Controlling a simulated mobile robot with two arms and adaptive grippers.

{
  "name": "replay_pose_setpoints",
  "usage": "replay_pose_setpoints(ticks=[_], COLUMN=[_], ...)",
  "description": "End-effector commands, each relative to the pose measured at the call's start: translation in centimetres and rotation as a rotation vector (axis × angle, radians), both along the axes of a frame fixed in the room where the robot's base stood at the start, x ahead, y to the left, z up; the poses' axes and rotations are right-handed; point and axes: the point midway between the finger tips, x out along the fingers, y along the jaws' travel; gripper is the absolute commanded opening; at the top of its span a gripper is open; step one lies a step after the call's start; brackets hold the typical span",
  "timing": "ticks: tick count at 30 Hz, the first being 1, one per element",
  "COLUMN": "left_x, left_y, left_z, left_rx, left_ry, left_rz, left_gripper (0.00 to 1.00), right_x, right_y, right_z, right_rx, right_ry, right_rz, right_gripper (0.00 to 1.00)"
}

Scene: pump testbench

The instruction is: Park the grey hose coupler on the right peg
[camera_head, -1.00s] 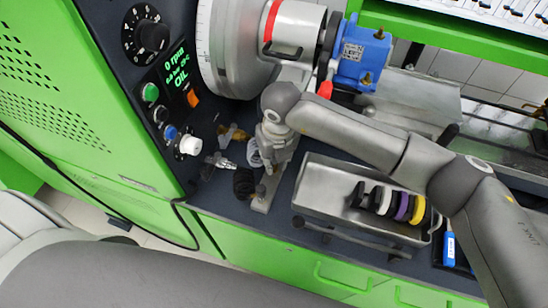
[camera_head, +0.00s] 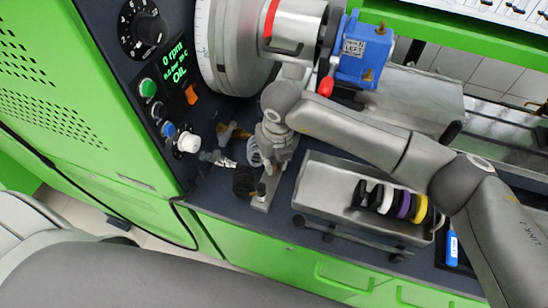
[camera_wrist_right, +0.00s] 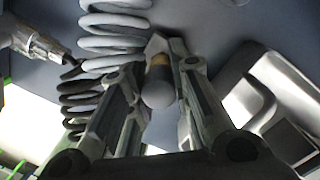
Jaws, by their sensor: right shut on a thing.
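My right gripper (camera_head: 274,152) points down over the bench beside the control cabinet. In the right wrist view, its fingers (camera_wrist_right: 160,72) are closed around the grey hose coupler (camera_wrist_right: 158,90), a grey round-ended piece with a brass band. The grey coiled hose (camera_head: 253,152) hangs just left of the gripper and also shows in the wrist view (camera_wrist_right: 110,22). A small metal base plate (camera_head: 262,203) stands below the gripper with a short peg (camera_head: 261,188) on it. The right peg is not clearly visible; the gripper covers that area. My left gripper is not in view.
A black coiled hose (camera_head: 243,182) is left of the plate. Brass and metal fittings (camera_head: 216,158) sit by the cabinet knobs. A metal tray (camera_head: 325,190) with several coloured rings is to the right. The blue pump (camera_head: 364,52) is above.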

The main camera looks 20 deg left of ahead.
Motion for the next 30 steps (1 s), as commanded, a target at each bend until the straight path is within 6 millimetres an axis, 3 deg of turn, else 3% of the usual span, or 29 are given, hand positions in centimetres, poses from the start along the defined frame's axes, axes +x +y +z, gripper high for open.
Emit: replay_pose_setpoints(ticks=[13, 14, 19, 26, 30], left_x=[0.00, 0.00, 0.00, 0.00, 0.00], left_y=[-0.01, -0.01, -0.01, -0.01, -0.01], left_z=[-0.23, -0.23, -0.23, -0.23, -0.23], left_rx=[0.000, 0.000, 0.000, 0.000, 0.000], left_ry=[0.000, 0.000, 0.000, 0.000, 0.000], left_rz=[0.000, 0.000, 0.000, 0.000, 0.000], left_gripper=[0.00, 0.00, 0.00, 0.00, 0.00], right_x=[0.01, 0.01, 0.00, 0.00, -0.01], right_y=[0.00, 0.00, 0.01, 0.00, -0.01], right_z=[-0.13, -0.13, -0.14, -0.16, -0.19], right_rx=[0.000, 0.000, 0.000, 0.000, 0.000], right_ry=[0.000, 0.000, 0.000, 0.000, 0.000], right_rz=[0.000, 0.000, 0.000, 0.000, 0.000], right_gripper=[0.00, 0.21, 0.43, 0.45, 0.60])
